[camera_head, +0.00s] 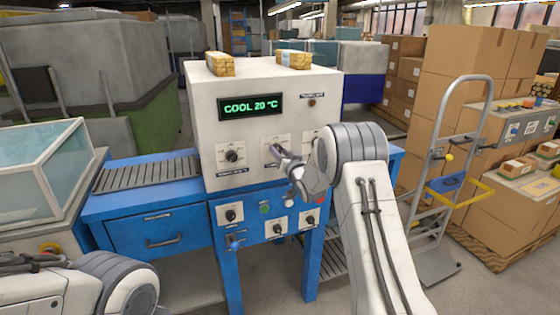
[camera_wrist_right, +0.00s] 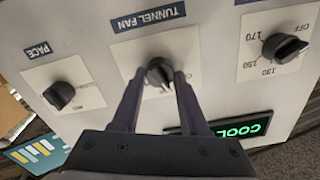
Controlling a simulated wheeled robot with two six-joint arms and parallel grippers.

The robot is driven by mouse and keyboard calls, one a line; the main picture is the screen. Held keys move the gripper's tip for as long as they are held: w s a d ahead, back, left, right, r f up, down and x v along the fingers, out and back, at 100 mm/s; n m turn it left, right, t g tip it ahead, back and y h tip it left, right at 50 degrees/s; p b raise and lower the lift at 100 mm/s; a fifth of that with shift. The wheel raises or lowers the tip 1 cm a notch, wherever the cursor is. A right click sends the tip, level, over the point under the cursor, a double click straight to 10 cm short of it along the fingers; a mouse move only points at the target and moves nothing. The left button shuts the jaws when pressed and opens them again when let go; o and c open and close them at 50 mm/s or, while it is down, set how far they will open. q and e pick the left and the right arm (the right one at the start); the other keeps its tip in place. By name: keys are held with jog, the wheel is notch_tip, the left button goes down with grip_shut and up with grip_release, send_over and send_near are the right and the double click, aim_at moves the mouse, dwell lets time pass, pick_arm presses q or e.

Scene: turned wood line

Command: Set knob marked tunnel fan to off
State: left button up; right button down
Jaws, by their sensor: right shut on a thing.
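The tunnel fan knob (camera_wrist_right: 158,74) is a black knob with a white pointer line on a pale plate, under the label TUNNEL FAN in the right wrist view, which shows the panel upside down. My right gripper (camera_wrist_right: 159,80) has its two fingers closed on the knob's sides. In the head view my right gripper (camera_head: 277,153) is at the middle plate of the white control box (camera_head: 255,95) and covers the knob. The plate's position markings are mostly hidden by the fingers, so the setting cannot be read. My left arm shows at lower left, its gripper out of view.
The PACE knob (camera_wrist_right: 60,94) and a temperature knob (camera_wrist_right: 285,48) flank the gripper. The display (camera_head: 251,106) reads COOL 20 °C. More knobs and buttons sit on the blue lower panel (camera_head: 245,224). A hand truck (camera_head: 440,190) stands at right.

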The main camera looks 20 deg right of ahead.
jog(key=shift+f+n+b, duration=0.1)
jog(key=shift+n+b, duration=3.8)
jog(key=shift+b, duration=0.05)
jog(key=shift+c, duration=2.1)
grip_release()
jog(key=s+b, duration=0.1)
jog(key=s, duration=0.9)
jog(key=shift+s+d, duration=0.15)
jog(key=shift+s, duration=0.15)
